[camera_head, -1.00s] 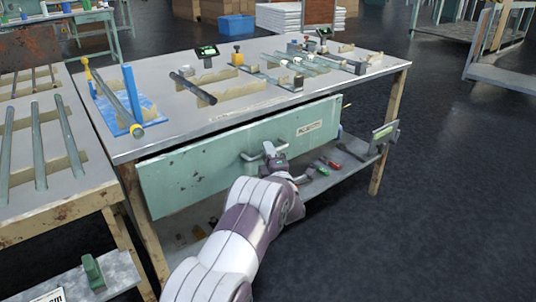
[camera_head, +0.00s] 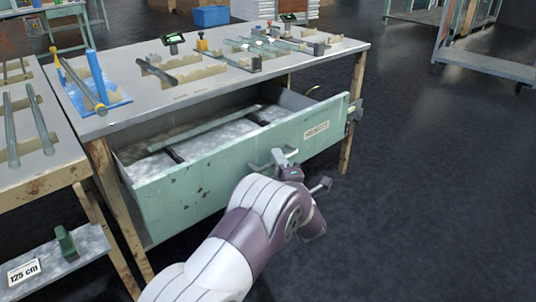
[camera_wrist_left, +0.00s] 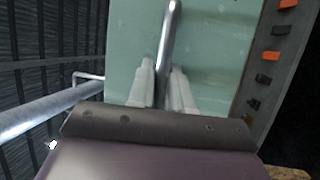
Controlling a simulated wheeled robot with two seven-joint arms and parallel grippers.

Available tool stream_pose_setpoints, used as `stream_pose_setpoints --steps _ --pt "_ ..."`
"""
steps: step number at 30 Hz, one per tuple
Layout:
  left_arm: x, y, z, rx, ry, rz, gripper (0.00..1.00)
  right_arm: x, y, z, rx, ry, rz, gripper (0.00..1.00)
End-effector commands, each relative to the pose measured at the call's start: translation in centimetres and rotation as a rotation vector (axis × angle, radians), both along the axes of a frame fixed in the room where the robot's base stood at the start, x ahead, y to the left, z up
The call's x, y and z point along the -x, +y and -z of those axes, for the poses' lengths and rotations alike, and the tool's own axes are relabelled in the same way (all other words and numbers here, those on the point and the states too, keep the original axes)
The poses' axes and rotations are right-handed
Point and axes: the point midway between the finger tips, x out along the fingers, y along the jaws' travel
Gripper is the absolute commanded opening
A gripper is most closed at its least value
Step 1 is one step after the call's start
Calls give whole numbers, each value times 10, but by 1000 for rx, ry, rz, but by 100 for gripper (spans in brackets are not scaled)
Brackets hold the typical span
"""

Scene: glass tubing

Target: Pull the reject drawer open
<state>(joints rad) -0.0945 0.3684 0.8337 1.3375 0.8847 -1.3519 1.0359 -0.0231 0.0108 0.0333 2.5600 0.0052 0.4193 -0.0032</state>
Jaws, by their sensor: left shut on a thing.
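The reject drawer (camera_head: 205,192) is a pale green, worn drawer under the workbench, with a small label on the right of its front. It stands well out from the bench, and its inside shows a light lining, dark dividers and a long glass tube (camera_head: 205,130). My left gripper (camera_head: 285,160) is at the drawer's metal handle (camera_head: 262,163). In the left wrist view the two pale fingers (camera_wrist_left: 163,85) are on either side of the handle bar (camera_wrist_left: 172,35), shut on it, with the green front behind. My right gripper is not in view.
The workbench (camera_head: 130,112) carries a blue tube stand (camera_head: 100,85), holders with tubes and small displays. Another bench (camera_head: 50,175) with tubes stands at the left. The dark floor (camera_head: 430,190) at the right is clear.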

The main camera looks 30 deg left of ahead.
Motion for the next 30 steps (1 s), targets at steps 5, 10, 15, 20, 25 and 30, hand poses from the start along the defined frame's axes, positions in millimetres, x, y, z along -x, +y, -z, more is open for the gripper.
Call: stream_pose_setpoints --steps 5,10,15,20,25,30 --pt "4 -9 1 1 2 1 0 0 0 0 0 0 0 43" --pt "5 -12 1 1 2 1 0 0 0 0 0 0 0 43" --pt "5 -12 1 1 2 1 0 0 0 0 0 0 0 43" --pt "5 -11 1 1 2 1 25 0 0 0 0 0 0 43" --pt "5 -11 0 1 1 0 25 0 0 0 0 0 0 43" --pt "13 -21 0 1 2 2 25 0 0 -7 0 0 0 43"
